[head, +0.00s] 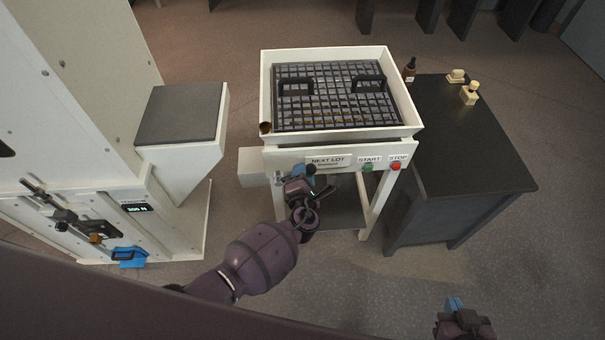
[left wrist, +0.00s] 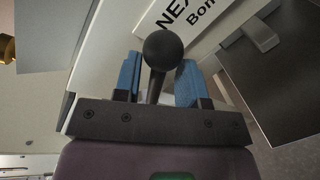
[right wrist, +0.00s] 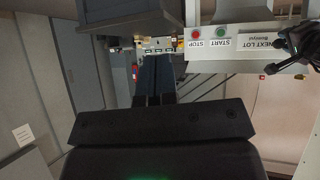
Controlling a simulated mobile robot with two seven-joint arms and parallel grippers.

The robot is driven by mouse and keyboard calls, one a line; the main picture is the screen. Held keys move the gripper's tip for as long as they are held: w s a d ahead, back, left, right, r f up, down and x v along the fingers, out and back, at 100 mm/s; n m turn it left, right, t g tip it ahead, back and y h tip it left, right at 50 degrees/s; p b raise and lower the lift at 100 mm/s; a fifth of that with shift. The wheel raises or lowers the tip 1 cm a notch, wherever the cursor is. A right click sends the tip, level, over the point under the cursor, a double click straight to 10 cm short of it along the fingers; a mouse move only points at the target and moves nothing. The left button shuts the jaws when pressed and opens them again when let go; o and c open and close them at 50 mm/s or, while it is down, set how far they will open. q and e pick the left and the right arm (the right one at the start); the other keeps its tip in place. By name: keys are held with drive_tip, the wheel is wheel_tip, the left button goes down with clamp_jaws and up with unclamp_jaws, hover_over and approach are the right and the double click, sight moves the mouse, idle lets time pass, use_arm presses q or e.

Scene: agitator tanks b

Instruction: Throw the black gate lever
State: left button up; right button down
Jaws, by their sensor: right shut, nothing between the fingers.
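The black gate lever, with a round ball knob (head: 311,169), stands at the front of the white agitator tank below the NEXT LOT label. In the left wrist view its knob (left wrist: 163,48) and stem show between the two blue fingers. My left gripper (head: 302,184) is open around the lever, with a gap visible on each side of the stem. The lever's base is hidden. My right gripper (head: 455,304) is shut and empty at the bottom right, far from the lever; its fingers (right wrist: 155,75) lie together in the right wrist view.
The white tank (head: 412,120) holds a dark grid with two black handles. A green START button (head: 368,167) and red STOP button (head: 396,166) sit right of the label. A dark cabinet (head: 450,140) with bottles stands right; a white machine (head: 185,170) stands left. Floor in front is clear.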

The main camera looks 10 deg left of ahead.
use_arm(q)
drive_tip(key=shift+o, duration=1.4)
drive_tip(key=p+v, duration=0.2)
drive_tip(key=v, duration=0.8)
drive_tip(key=shift+s+p, duration=0.3)
drive_tip(key=shift+s, duration=0.1)
use_arm(e)
drive_tip(key=shift+r, duration=0.95)
use_arm(q)
drive_tip(key=shift+d, duration=0.15)
use_arm(e)
drive_tip(key=shift+d, duration=0.15)
